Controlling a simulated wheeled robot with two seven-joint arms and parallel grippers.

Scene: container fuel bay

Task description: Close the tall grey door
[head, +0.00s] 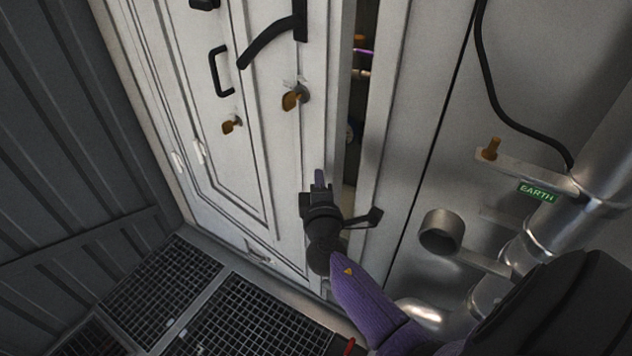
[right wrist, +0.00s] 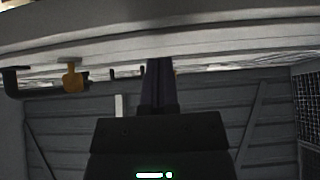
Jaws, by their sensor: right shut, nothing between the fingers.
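The tall grey door (head: 225,110) stands slightly ajar in the head view, with a dark gap along its right edge. It carries black handles and two brass-coloured key-like fittings. My right gripper (head: 320,180) is shut and empty, with its fingertips at the lower right part of the door near the open edge. In the right wrist view the closed fingers (right wrist: 158,80) reach up to the pale door surface (right wrist: 200,40); I cannot tell whether they touch it. My left gripper is not in view.
Right of the gap are a grey panel with a green EARTH label (head: 538,193), a brass bolt (head: 491,148), a black cable (head: 495,95) and metal pipes (head: 442,232). Dark floor grating (head: 160,285) lies below the door. A dark ribbed wall (head: 70,150) stands at left.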

